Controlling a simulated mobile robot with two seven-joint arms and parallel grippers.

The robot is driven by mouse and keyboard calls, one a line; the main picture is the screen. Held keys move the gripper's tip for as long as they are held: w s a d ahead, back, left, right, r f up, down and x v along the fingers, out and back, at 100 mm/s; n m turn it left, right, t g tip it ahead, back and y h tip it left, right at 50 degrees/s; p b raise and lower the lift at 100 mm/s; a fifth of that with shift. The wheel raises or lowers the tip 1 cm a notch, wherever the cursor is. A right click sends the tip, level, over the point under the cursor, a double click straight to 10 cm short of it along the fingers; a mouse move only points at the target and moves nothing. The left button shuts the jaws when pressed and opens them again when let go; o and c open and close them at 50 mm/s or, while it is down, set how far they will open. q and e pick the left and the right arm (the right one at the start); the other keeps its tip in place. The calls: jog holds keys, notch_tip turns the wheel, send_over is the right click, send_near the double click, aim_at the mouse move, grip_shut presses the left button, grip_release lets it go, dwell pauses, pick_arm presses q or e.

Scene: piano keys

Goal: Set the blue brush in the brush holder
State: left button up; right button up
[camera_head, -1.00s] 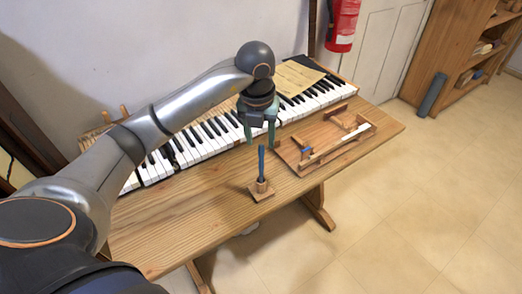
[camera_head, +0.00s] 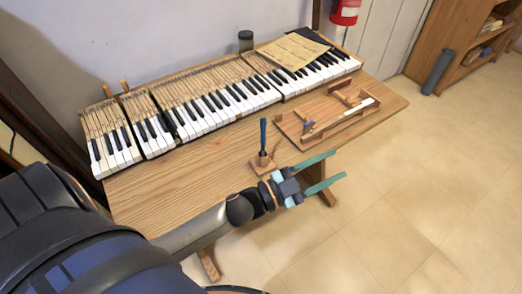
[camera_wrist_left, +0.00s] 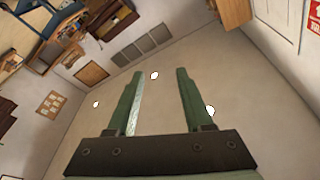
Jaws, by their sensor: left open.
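The blue brush (camera_head: 263,134) stands upright in the small wooden brush holder (camera_head: 251,166), near the front edge of the table. My left gripper (camera_head: 334,168) is open and empty, to the right of the holder and apart from it, by the table's front edge. Its two green fingers point right. In the left wrist view the open fingers (camera_wrist_left: 161,75) have nothing between them, and neither brush nor holder can be made out there. My right gripper is not in view.
A row of piano keys (camera_head: 205,112) runs along the back of the wooden table (camera_head: 150,205). A wooden tray (camera_head: 290,122) with a white key piece sits right of the holder. A dark jar (camera_head: 246,41) and a paper sheet (camera_head: 291,50) are behind. The table's front left is clear.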

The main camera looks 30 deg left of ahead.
pick_arm(q)
jog(key=s+a+f+n+g+y, duration=0.2)
jog(key=s+f, duration=0.3)
jog(key=f, duration=0.3)
jog(key=s+a+f+n+g+y, duration=0.2)
jog(key=s+f+n+g+y, duration=0.1)
jog(key=f, duration=0.4)
jog(key=s+a+f+n+g+y, duration=0.2)
jog(key=s+f+n+y, duration=0.1)
jog(key=s+f+n, duration=0.2)
notch_tip(320, 180, down, 4)
jog(key=s, duration=0.2)
jog(key=shift+s+a+r+n+g+y, duration=0.2)
jog(key=shift+s+a+n+g+y, duration=0.1)
jog(key=shift+s+a+g+y, duration=0.1)
jog(key=shift+r+p, duration=0.6)
